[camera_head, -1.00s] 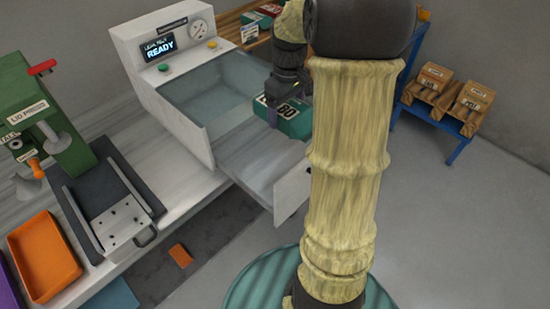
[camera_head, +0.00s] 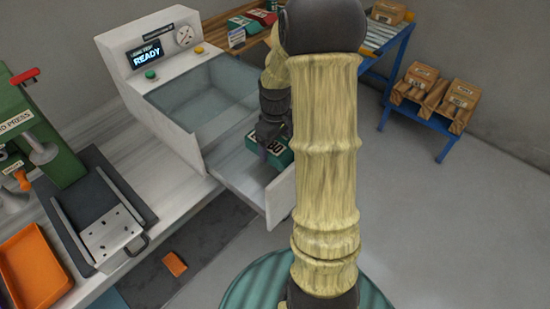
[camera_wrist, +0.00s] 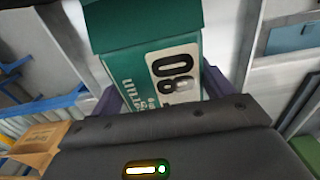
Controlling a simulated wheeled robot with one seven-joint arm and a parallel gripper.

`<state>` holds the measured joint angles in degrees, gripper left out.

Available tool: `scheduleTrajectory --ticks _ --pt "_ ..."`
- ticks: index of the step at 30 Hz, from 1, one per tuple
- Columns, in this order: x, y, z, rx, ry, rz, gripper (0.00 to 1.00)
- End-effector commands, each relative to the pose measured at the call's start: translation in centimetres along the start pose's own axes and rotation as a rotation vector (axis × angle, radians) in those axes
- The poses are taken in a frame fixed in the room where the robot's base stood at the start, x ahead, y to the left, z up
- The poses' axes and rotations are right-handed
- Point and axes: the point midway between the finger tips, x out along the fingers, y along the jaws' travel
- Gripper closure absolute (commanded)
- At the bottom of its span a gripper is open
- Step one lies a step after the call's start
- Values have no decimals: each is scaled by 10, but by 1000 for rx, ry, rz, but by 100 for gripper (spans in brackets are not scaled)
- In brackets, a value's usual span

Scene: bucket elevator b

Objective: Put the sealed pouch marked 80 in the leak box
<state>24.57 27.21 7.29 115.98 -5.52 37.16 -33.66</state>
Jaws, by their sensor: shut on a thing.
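The sealed pouch is a green pack (camera_head: 283,160) with a white label reading 80. It also shows large in the wrist view (camera_wrist: 130,35). My gripper (camera_head: 270,147) is shut on it; its purple fingers (camera_wrist: 163,95) lie on either side of the pouch in the wrist view. The leak box (camera_head: 175,132) is the white machine with a READY display and a glassy chamber. Its white drawer (camera_head: 235,178) is pulled out, and the pouch is over or within its far right part. Whether the pouch touches the drawer floor is hidden.
A green lid press (camera_head: 45,150) with a dark slide stands left, beside an orange tray (camera_head: 35,268). A wooden shelf with green and red packs (camera_head: 262,15) is behind. A blue rack (camera_head: 430,115) holds brown packs at right. An orange piece (camera_head: 175,263) lies on the dark mat.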

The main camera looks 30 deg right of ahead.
Motion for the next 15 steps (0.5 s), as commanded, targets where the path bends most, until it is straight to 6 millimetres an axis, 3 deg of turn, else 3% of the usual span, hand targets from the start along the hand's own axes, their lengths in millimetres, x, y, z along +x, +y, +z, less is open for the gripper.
scheduleTrajectory --ticks 3,15 --pt "14 1 0 1 -1 -1 35" --pt "22 0 0 0 0 0 35"
